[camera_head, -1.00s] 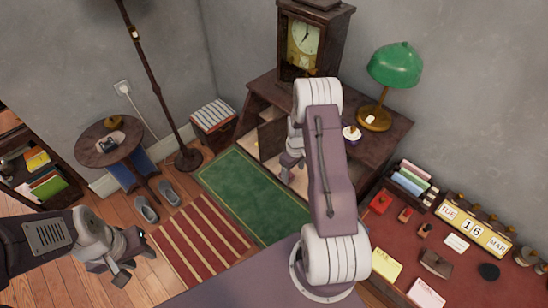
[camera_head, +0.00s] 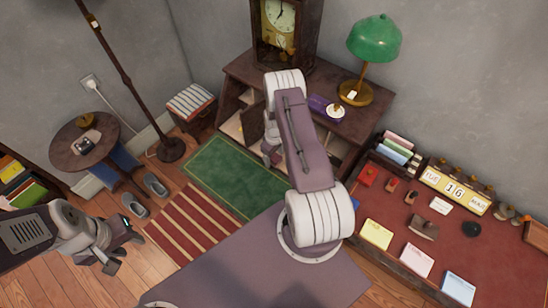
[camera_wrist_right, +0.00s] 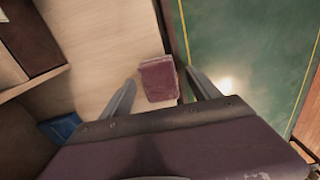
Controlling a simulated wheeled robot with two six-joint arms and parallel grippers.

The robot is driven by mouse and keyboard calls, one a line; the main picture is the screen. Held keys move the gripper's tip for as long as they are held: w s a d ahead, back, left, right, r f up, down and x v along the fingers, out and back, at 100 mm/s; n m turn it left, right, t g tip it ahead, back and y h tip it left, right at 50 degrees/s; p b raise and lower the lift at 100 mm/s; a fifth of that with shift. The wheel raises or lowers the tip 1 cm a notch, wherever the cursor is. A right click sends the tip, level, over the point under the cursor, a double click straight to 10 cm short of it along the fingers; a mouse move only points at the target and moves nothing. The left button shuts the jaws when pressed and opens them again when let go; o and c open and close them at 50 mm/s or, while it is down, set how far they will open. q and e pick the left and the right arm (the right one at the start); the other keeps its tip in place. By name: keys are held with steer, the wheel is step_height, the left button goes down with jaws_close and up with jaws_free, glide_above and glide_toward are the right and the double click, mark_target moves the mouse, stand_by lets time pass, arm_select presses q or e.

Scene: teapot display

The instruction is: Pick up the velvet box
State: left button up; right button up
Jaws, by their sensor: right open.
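A small dark red box (camera_wrist_right: 158,80), which looks like the velvet box, lies on a pale wooden shelf in the right wrist view. My right gripper (camera_wrist_right: 160,77) is open, with one finger on each side of the box; I cannot tell whether they touch it. In the head view the right gripper (camera_head: 268,152) is at the open front of the dark cabinet (camera_head: 240,68), and I cannot make out the box there. My left gripper (camera_head: 122,245) hangs empty at the lower left, and its jaw opening is unclear.
The cabinet door (camera_head: 253,120) stands open beside the right gripper. A dark brown box (camera_wrist_right: 25,35) and a blue item (camera_wrist_right: 60,128) are to the left inside the cabinet. A green rug (camera_head: 232,177) lies in front. A green lamp (camera_head: 374,40) stands on top.

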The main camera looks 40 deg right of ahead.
steer(key=shift+f, duration=0.45)
steer(key=c, duration=1.5)
